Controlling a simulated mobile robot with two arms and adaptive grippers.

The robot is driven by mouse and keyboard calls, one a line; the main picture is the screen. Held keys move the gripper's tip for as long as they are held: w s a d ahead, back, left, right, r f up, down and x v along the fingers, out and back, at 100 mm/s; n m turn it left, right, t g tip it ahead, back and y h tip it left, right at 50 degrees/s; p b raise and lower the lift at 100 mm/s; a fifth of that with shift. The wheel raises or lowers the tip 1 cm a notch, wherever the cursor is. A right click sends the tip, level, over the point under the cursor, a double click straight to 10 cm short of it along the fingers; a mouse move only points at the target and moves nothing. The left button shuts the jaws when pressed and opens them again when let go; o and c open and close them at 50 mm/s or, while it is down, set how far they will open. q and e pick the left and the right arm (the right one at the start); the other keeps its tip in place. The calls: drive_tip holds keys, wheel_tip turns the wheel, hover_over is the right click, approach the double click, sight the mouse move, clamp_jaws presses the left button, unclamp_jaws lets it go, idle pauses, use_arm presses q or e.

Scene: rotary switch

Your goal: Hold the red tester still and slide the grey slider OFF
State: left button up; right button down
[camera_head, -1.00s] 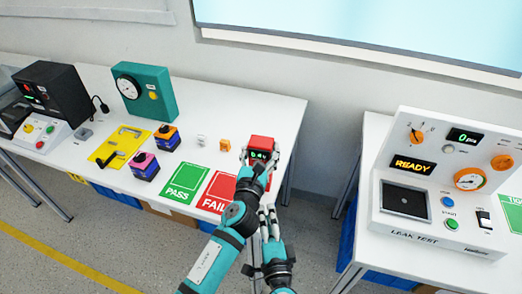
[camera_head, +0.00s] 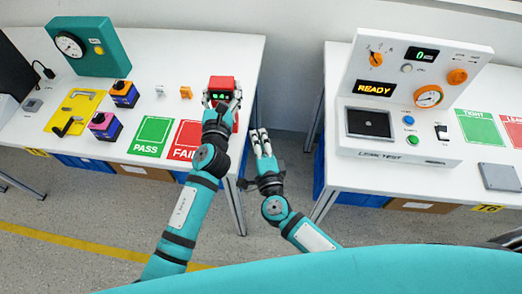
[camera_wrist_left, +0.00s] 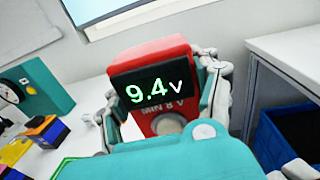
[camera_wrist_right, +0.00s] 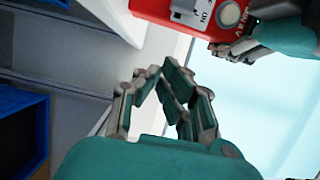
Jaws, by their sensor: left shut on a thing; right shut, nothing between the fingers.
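The red tester (camera_head: 222,84) is held at the right end of the left table. In the left wrist view the red tester (camera_wrist_left: 160,50) has a lit display reading 9.4 V. My left gripper (camera_head: 222,101) is shut on it, with fingers on both sides. The right wrist view shows part of the tester (camera_wrist_right: 160,8) at the top, with the grey slider (camera_wrist_right: 184,14) on a pale plate near an "ON" mark and partly cut off. My right gripper (camera_head: 261,133) is shut and empty, right of and below the tester, apart from it. It also shows in the right wrist view (camera_wrist_right: 160,78).
Green PASS (camera_head: 152,135) and red FAIL (camera_head: 185,140) mats lie left of the tester. Orange and pink switch boxes and a yellow tray (camera_head: 77,108) are further left. A leak test station (camera_head: 410,100) stands on the right table, past a gap.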

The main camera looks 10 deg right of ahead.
drive_tip(key=w+a, duration=0.1)
drive_tip(key=a, duration=0.1)
drive_tip(key=w+a, duration=0.2)
drive_tip(key=shift+a, duration=0.1)
idle(0.3)
drive_tip(key=shift+w+a, duration=0.2)
drive_tip(key=shift+a, duration=0.6)
drive_tip(key=shift+w+a, duration=0.2)
drive_tip(key=shift+a, duration=0.55)
